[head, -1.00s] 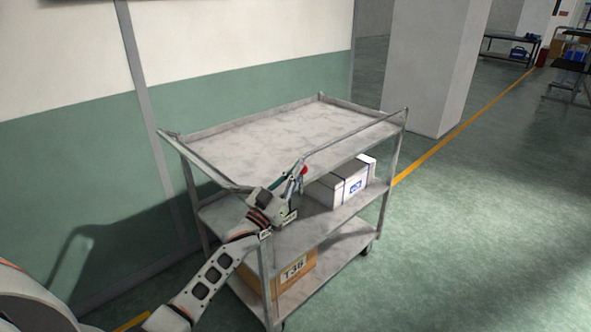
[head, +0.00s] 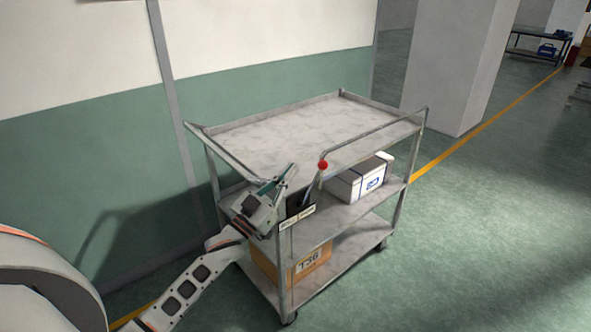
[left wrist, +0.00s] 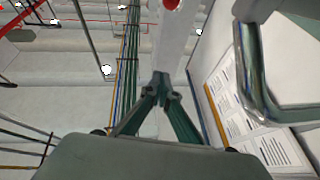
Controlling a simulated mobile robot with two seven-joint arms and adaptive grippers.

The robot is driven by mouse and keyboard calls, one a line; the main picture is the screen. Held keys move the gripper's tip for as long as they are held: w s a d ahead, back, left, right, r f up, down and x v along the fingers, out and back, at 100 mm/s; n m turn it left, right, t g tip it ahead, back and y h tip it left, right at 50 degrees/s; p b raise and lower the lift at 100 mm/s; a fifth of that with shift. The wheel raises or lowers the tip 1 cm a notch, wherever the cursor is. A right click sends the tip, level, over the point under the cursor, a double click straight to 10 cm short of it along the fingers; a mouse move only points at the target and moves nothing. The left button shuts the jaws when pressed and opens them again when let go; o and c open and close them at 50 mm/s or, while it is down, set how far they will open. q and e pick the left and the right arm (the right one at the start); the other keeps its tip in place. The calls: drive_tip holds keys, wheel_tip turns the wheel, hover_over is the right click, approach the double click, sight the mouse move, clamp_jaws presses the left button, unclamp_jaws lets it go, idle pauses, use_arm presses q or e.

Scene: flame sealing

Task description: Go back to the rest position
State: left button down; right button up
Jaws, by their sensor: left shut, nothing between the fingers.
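My left gripper (head: 290,170) is in front of the near corner of the metal cart (head: 310,118), at about the height of its top shelf in the picture. Its green fingers are closed together with nothing between them. In the left wrist view the fingertips (left wrist: 161,88) meet in the middle. The gripper looks empty and apart from the cart, though the gap is hard to judge. My right gripper is in neither view.
A red round thing (head: 323,165) shows by the cart's rail, close to my left gripper. A white box (head: 358,180) and a cardboard box (head: 305,268) sit on the lower shelves. A wall (head: 90,150) stands at left.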

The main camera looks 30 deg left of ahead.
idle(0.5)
use_arm(q)
drive_tip(key=s+d+f+g+y, duration=0.1)
drive_tip(key=s+d+f+g, duration=0.3)
drive_tip(key=s+f, duration=0.5)
drive_tip(key=s+d+f+g+y, duration=0.1)
drive_tip(key=s+d+f+g, duration=0.2)
drive_tip(key=s+f, duration=0.7)
drive_tip(key=s+d+f+g, duration=0.4)
drive_tip(key=s+d+f, duration=0.3)
drive_tip(key=f, duration=0.8)
drive_tip(key=s, duration=0.3)
drive_tip(key=shift+s+m+g+y, duration=0.2)
drive_tip(key=shift+m+g+y, duration=0.1)
drive_tip(key=shift+m+y, duration=0.1)
